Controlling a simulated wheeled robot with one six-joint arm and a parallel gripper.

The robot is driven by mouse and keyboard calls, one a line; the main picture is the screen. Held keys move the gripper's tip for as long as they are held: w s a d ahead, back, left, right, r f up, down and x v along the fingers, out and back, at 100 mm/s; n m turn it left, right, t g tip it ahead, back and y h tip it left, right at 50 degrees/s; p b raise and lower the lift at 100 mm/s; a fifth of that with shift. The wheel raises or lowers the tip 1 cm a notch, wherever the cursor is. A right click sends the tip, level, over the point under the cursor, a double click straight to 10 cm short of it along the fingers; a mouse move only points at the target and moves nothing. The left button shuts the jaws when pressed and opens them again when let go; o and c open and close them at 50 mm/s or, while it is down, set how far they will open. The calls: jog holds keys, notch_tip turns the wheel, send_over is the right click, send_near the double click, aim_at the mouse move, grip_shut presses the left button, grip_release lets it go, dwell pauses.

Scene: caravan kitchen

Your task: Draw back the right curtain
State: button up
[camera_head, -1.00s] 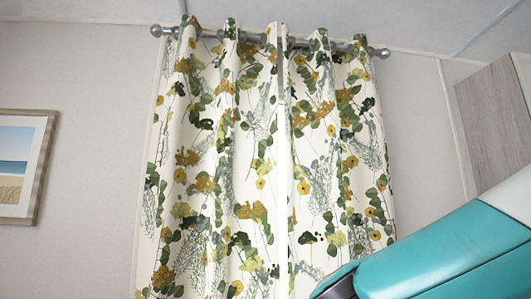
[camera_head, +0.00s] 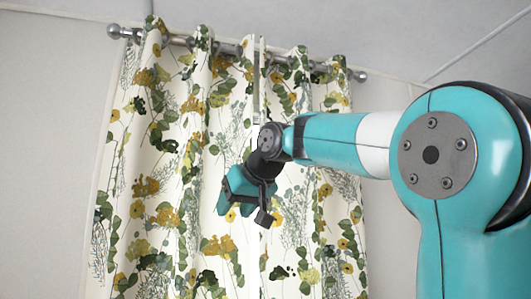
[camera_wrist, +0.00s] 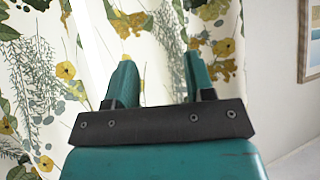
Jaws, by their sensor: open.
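The right curtain (camera_head: 318,215) is white with green leaves and yellow flowers, and hangs closed from the rod. The left curtain (camera_head: 160,190) has the same print and hangs beside it, with a narrow bright gap between their inner edges. My gripper (camera_head: 247,203) is in front of the curtains near this gap, at mid height. In the wrist view, its two teal fingers (camera_wrist: 160,76) are spread, with patterned cloth behind them and nothing clearly held. My arm hides part of the right curtain. I cannot tell the distance from fingers to cloth.
A grey metal curtain rod (camera_head: 225,48) with round ends runs above both curtains. In the wrist view, a framed picture (camera_wrist: 309,45) hangs on the pale wall (camera_wrist: 268,70). The wall left of the curtains is bare in the head view.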

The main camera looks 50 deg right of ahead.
jog(key=s+d+r+m+t+h+p, duration=0.1)
jog(key=s+d+r+m+h, duration=0.15)
jog(key=d+r, duration=0.45)
jog(key=s+d+r+m+h+p, duration=0.1)
jog(key=s+d+r+h+p, duration=0.2)
jog(key=r, duration=0.7)
jog(key=p+x, duration=0.3)
jog(key=x, duration=1.4)
jog(key=shift+d+r, duration=0.2)
jog(key=shift+d, duration=0.05)
jog(key=shift+s, duration=0.1)
grip_shut()
